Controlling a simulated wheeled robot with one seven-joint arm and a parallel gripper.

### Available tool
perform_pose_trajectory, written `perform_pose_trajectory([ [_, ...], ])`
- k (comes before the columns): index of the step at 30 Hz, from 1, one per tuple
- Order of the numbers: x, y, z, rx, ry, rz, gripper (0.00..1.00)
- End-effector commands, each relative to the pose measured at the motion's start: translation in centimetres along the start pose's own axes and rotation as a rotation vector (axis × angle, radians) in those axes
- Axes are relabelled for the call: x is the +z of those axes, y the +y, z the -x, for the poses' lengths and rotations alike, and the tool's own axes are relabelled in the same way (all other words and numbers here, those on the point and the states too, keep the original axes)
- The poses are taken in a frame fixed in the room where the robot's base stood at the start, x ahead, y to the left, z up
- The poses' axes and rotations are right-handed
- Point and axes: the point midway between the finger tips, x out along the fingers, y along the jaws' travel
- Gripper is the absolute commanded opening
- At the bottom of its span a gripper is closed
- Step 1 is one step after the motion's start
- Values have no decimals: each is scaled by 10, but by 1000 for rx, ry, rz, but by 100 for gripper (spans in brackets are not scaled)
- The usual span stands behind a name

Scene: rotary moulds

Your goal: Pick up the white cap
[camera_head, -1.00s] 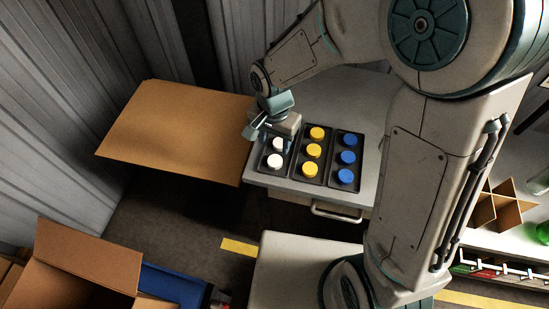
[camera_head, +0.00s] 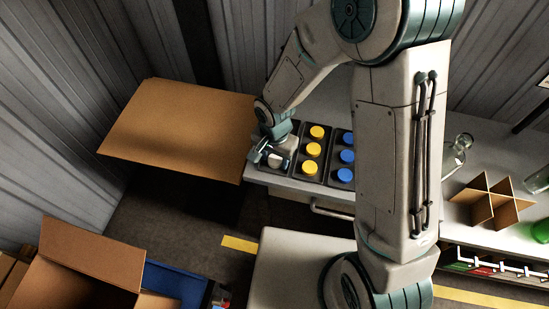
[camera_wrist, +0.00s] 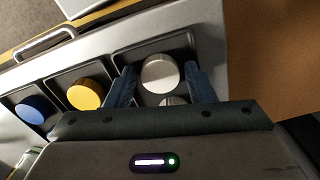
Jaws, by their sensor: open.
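A white cap (camera_wrist: 160,74) sits in the end compartment of a dark tray and lies between the two fingers of my gripper (camera_wrist: 162,86) in the wrist view. The fingers stand apart, one on each side of it, and I cannot tell whether they touch it. A second white cap (camera_wrist: 172,101) shows just behind it, mostly hidden by my gripper body. In the head view my gripper (camera_head: 272,156) is low over the left tray column, with a white cap (camera_head: 275,162) partly visible beneath it.
Yellow caps (camera_head: 312,149) and blue caps (camera_head: 347,156) fill the neighbouring tray columns to the right. The tray lies near the front edge of a grey worktop (camera_head: 284,185). A flat cardboard sheet (camera_head: 175,130) is at the left. A cardboard divider (camera_head: 488,203) stands at the right.

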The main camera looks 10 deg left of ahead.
Motion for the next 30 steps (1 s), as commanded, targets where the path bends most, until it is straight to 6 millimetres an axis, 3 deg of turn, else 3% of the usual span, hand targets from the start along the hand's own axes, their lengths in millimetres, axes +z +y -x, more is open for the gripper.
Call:
perform_pose_trajectory([
  [3,0,0,0,0,0,0,46],
  [6,0,0,0,0,0,0,18],
  [7,0,0,0,0,0,0,16],
  [20,0,0,5,-1,1,0,16],
  [26,0,-1,23,-3,3,0,16],
  [30,-4,6,46,-4,5,-6,16],
])
